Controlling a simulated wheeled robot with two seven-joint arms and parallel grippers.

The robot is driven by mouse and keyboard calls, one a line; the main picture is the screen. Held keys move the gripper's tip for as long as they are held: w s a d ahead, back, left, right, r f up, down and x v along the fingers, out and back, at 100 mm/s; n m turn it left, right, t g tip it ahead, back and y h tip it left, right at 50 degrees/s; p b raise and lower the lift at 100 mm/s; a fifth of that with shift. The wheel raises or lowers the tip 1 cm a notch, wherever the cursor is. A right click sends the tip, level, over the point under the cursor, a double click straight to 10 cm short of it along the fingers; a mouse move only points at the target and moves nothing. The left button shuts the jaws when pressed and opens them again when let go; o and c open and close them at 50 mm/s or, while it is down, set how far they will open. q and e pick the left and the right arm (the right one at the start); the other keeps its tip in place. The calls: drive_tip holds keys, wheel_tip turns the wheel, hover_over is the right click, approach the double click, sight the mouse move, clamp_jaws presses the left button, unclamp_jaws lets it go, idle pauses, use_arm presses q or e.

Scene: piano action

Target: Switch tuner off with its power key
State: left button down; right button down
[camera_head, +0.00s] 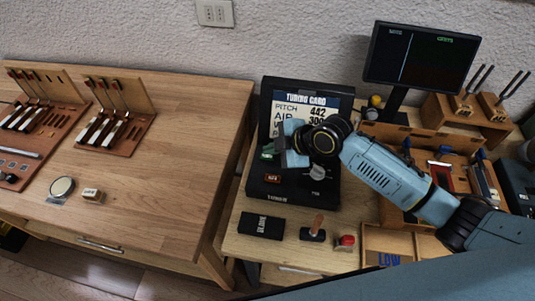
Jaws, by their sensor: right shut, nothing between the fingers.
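The tuner (294,189) is a black upright unit on the small wooden table. A tuning card (301,103) with pitch lines stands at its top. On its face are a green key (267,152), an orange-brown key (272,179) and a pale round knob (318,172). Which key is the power key, I cannot tell. My right gripper (290,147) is shut and empty in front of the tuner's upper face, just right of the green key. It hides part of the face; whether it touches is unclear. My left gripper is not in view.
A monitor (421,58) stands behind right. A black case (262,225), a wooden-handled tool (314,229) and a red-topped item (345,242) lie in front of the tuner. Trays and tools crowd the right. The wooden desk (180,150) at left has much bare top.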

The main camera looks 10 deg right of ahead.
sight(272, 158)
drive_tip(key=shift+r+p, duration=2.65)
drive_tip(key=shift+r, duration=0.35)
drive_tip(key=shift+f, duration=0.1)
